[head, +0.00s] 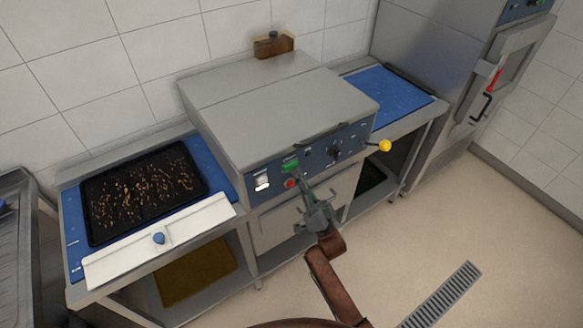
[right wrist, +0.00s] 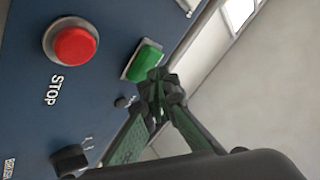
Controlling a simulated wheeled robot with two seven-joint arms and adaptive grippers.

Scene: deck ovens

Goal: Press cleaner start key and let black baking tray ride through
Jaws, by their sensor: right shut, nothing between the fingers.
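The black baking tray (head: 143,190), strewn with brown crumbs, lies on the blue infeed belt (head: 218,176) left of the cleaner (head: 275,95). The green start key (head: 290,166) sits on the cleaner's dark blue front panel, above the red stop button (head: 290,183). My right gripper (head: 303,183) is shut and empty in front of the panel. In the right wrist view its fingertips (right wrist: 157,82) are at the lower edge of the green key (right wrist: 145,62); I cannot tell whether they touch it. The red button (right wrist: 75,45), marked STOP, is beside it. My left gripper is out of view.
A white guide plate (head: 190,232) with a blue knob lies along the belt's front edge. The blue outfeed belt (head: 385,92) at right is clear. A yellow ball knob (head: 385,146) sticks out at the panel's right end. An oven (head: 480,95) stands at far right.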

